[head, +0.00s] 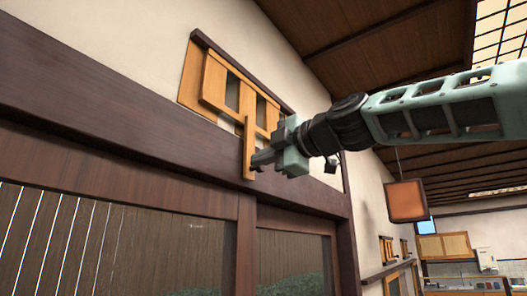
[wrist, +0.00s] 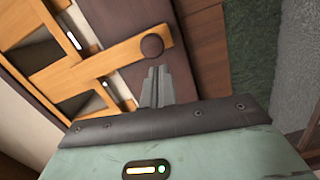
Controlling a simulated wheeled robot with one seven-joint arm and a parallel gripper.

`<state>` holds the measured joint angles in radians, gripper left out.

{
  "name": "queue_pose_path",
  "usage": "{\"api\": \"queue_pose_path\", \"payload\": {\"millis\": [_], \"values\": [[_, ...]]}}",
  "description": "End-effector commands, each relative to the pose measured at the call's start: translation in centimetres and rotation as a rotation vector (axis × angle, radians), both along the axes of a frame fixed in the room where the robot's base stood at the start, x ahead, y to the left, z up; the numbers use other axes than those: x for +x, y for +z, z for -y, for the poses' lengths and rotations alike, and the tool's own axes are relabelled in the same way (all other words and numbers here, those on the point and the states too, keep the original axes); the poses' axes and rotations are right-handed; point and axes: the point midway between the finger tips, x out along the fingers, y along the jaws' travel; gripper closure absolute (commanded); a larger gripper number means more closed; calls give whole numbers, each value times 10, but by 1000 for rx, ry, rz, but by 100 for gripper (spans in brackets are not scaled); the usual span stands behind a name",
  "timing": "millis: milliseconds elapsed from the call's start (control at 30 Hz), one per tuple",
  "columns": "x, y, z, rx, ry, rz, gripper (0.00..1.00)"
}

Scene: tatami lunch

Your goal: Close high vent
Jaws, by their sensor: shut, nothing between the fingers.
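The high vent (head: 213,80) is a light wooden slatted frame on the upper wall, with dark openings showing between its slats. A wooden handle bar (head: 249,150) hangs from it over the dark beam. In the wrist view the handle (wrist: 125,54) ends in a dark round knob (wrist: 152,47). My gripper (head: 258,160) is shut and empty, with its fingertips close beside the lower part of the handle. In the wrist view the closed fingers (wrist: 157,76) point at the beam, just below the knob. Whether they touch the handle I cannot tell.
A dark wooden beam (head: 110,125) runs below the vent, above windows (head: 290,255) with dark frames. An orange lamp (head: 407,201) hangs at the right. Smaller wooden vents (head: 387,250) and a kitchen counter are farther off. The space right of the handle is occupied by my arm.

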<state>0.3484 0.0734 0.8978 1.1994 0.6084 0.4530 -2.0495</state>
Motion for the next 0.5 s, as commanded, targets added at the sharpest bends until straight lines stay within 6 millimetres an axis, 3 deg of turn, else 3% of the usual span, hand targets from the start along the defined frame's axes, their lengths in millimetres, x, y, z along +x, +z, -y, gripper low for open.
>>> {"api": "queue_pose_path", "payload": {"millis": [500], "values": [[8,-2,6,3,2,0,100]]}}
